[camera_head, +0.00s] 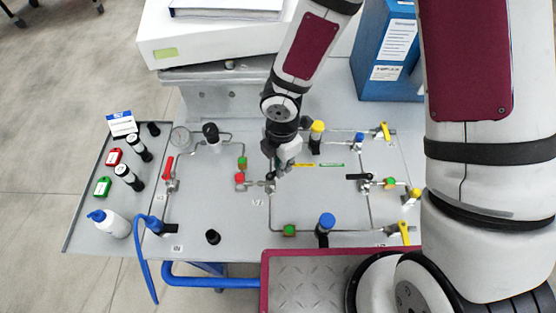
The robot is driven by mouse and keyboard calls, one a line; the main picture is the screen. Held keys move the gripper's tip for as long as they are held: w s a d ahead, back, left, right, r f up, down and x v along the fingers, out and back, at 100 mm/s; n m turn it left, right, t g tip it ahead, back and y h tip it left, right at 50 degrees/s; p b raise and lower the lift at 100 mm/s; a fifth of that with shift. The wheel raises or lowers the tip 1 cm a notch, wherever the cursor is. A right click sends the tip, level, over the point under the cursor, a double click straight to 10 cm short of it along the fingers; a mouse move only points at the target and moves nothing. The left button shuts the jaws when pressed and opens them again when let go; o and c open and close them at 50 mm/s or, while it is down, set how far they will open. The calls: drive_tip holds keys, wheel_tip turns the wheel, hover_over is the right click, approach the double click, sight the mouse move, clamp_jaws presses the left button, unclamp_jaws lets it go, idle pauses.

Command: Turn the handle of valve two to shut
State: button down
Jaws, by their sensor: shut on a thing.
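The grey panel (220,220) carries thin metal tubing and several valves. The valve at the panel's middle (270,187), beside a small label (257,202) too blurred to read surely, appears to be valve two. My gripper (276,170) points down over this valve, shut at its handle. The fingers hide most of the handle, so its angle cannot be told. A valve with a red handle (168,168) stands to the left. A valve with a black handle (358,177) stands to the right, its handle lying sideways.
Fittings with a red cap (239,179) and a green cap (242,161) stand close left of my gripper. A yellow-capped cylinder (317,133) is close on its right. A side tray (84,220) holds a bottle (108,222), tags and black cylinders. A blue binder (385,60) stands behind.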

drive_tip(key=m, duration=0.3)
drive_tip(key=s+m, duration=0.1)
drive_tip(key=shift+d+m, duration=0.3)
drive_tip(key=shift+s+m, duration=0.25)
drive_tip(key=shift+m, duration=0.45)
drive_tip(key=shift+s+m, duration=0.25)
drive_tip(key=shift+m, duration=0.45)
drive_tip(key=shift+d, duration=0.1)
drive_tip(key=c, duration=1.6)
unclamp_jaws()
drive_tip(key=shift+s, duration=0.1)
drive_tip(key=shift+r, duration=0.1)
wheel_tip(320, 180, up, 12)
